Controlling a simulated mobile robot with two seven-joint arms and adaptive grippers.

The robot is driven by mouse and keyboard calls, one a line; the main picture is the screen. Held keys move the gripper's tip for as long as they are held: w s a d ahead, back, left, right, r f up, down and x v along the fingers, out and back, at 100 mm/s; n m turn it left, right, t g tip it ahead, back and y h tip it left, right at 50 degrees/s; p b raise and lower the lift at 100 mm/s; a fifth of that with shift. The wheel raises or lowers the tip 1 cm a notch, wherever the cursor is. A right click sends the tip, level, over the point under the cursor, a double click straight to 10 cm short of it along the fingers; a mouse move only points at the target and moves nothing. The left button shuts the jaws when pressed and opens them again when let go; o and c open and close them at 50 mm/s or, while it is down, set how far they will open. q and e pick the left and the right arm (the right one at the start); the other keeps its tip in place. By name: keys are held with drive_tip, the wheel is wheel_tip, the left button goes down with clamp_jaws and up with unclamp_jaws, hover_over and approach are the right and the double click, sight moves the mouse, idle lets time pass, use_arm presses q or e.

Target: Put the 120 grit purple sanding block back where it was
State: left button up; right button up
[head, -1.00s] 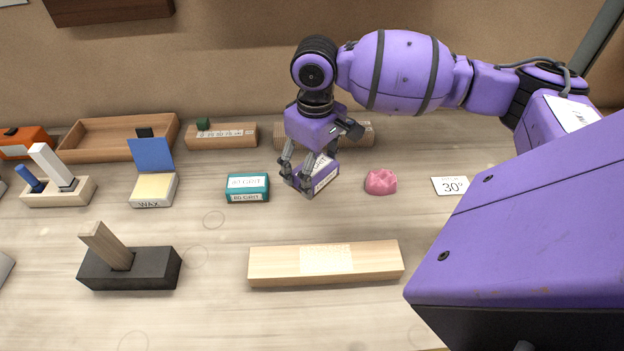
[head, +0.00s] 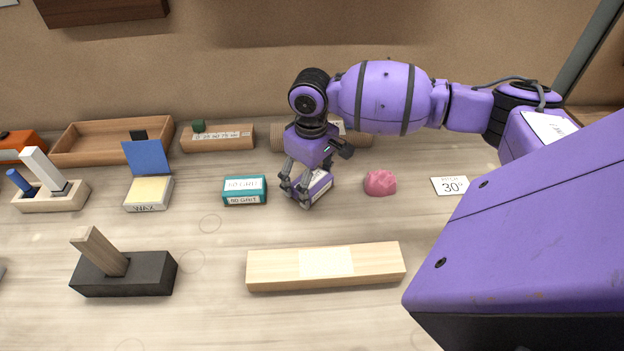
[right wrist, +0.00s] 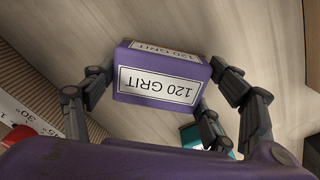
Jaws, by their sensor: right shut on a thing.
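The purple sanding block (head: 320,184) labelled 120 GRIT is in my right gripper (head: 305,190). In the right wrist view the block (right wrist: 160,75) sits between the fingers (right wrist: 155,100), its label upside down. The gripper is shut on it. In the head view the block is close to the table, between the teal block and the pink lump; I cannot tell whether it touches the table. The fingers hide part of it. My left gripper is not in view.
The teal 80 grit block (head: 244,190) is just left of my gripper. A pink lump (head: 380,183) and a 30° card (head: 450,186) are to the right. A pale wooden bar (head: 280,268) lies in front. A corrugated wooden block (head: 358,140) is behind.

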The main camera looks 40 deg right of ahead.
drive_tip(key=o, duration=1)
drive_tip(key=shift+f, duration=0.1)
wheel_tip(320, 180, up, 12)
drive_tip(key=shift+a+r+p, duration=0.1)
drive_tip(key=shift+r+p, duration=0.1)
drive_tip(key=shift+p, duration=0.2)
